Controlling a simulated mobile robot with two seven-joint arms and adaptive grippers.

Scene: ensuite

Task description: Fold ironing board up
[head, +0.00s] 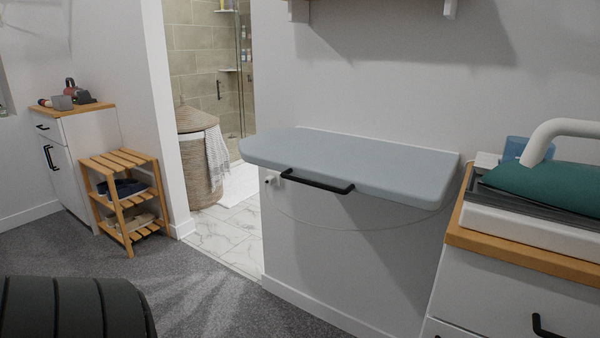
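The ironing board (350,160) has a pale grey-blue padded top and lies flat and level, folded down, with its long back edge along the wall. Its rounded end points left, near the doorway. A black bar handle (317,182) runs along its front edge, left of the middle. A small white fitting (269,180) shows under the left end. The top is bare. Neither of my grippers is in view.
At right, a wood-topped white cabinet (510,290) holds a green item (550,185) under a curved white tube and a blue cup (515,148), close to the board's right end. A slatted shelf (120,160) and wicker basket (200,160) stand left.

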